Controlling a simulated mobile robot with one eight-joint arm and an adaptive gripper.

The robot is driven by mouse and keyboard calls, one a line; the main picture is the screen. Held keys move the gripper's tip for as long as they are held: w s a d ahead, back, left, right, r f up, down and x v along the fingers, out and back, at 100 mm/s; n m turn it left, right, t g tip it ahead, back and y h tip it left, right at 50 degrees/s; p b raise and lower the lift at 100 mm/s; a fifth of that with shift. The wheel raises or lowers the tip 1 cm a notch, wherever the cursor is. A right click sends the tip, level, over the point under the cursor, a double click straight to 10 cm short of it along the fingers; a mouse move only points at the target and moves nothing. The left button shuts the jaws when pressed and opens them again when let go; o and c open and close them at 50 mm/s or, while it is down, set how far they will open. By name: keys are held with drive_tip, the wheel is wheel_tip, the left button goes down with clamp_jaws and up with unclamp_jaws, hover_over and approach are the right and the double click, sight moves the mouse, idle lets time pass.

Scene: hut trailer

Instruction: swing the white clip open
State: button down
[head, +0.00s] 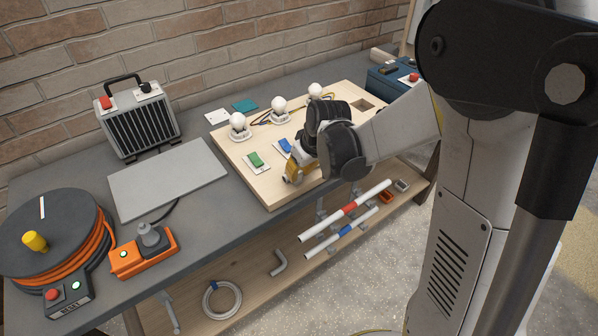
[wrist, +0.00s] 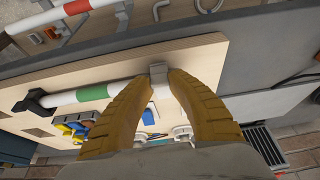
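In the wrist view a white tube with a green band (wrist: 92,92) lies along the wooden board (wrist: 205,58). A black holder (wrist: 36,101) grips its far left end. The pale grey-white clip (wrist: 158,71) stands at the tube's right end, near the board's edge. My gripper (wrist: 162,78) has its yellow fingertips drawn close together, one on each side of this clip, and looks closed on it. The clip appears upright; its hinge is hidden. In the head view my gripper (head: 291,176) is over the board's front part, and my arm hides the clip and tube.
White bulbs (head: 279,105), a green switch (head: 256,160) and a blue switch (head: 285,145) sit on the board close to my gripper. Tubes with red (head: 349,209) and blue (head: 345,231) bands hang at the bench front. A grey plate (head: 168,180) lies left.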

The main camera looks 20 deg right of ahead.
drive_tip(key=shift+w+r+g, duration=0.1)
drive_tip(key=shift+r+g, duration=0.1)
drive_tip(key=shift+g, duration=0.1)
drive_tip(key=shift+w+a+r+g+h+p, duration=0.1)
drive_tip(key=shift+r+g+h+p, duration=0.2)
drive_tip(key=shift+g+p, duration=0.25)
drive_tip(key=shift+w+a+r+g+h+p, duration=0.15)
drive_tip(key=shift+w+r+g+p, duration=0.1)
drive_tip(key=shift+g, duration=0.3)
drive_tip(key=shift+w+d+r+g+h+p, duration=0.1)
drive_tip(key=shift+g+h+p, duration=0.1)
drive_tip(key=shift+g, duration=0.3)
drive_tip(key=shift+w+a+r+g+h, duration=0.1)
drive_tip(key=shift+w+r+g+h, duration=0.15)
drive_tip(key=shift+g, duration=0.55)
drive_tip(key=shift+w+a+r+g+h, duration=0.15)
drive_tip(key=shift+w+g+h, duration=0.15)
drive_tip(key=shift+g, duration=0.5)
drive_tip(key=shift+w+a+r+g+h, duration=0.1)
drive_tip(key=shift+w+r+g+h, duration=0.15)
drive_tip(key=shift+g, duration=0.55)
drive_tip(key=shift+w, duration=0.1)
drive_tip(key=c, duration=1.2)
unclamp_jaws()
